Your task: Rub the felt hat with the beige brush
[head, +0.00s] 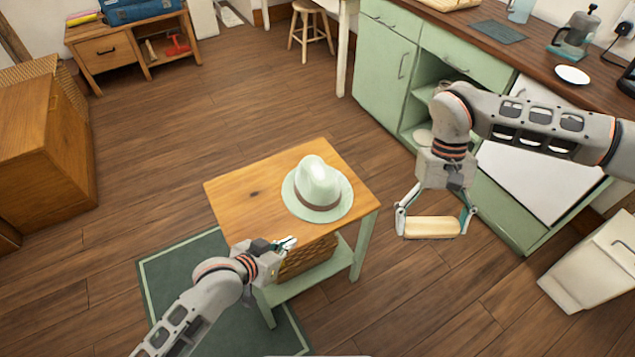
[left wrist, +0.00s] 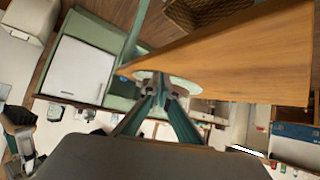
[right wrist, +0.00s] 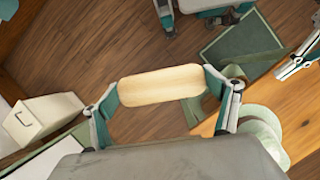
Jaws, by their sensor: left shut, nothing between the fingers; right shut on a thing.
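The felt hat (head: 318,186) is pale mint with a brown band and sits upright on the right part of the small wooden table (head: 240,190). Part of its brim shows at the right of the right wrist view (right wrist: 264,130). My right gripper (head: 434,226) is shut on the beige brush (head: 432,229), gripping it by its two ends in the air, right of the table and apart from the hat. The brush also fills the middle of the right wrist view (right wrist: 162,84). My left gripper (head: 288,243) is shut and empty at the table's front edge, near the hat.
A wicker basket (head: 308,258) stands on the table's lower shelf. A green rug (head: 180,280) lies under the table's left side. Green cabinets (head: 385,65) with a dark counter run along the right. A cream bin (head: 590,268) stands at the right. Open floor surrounds the table's back and left.

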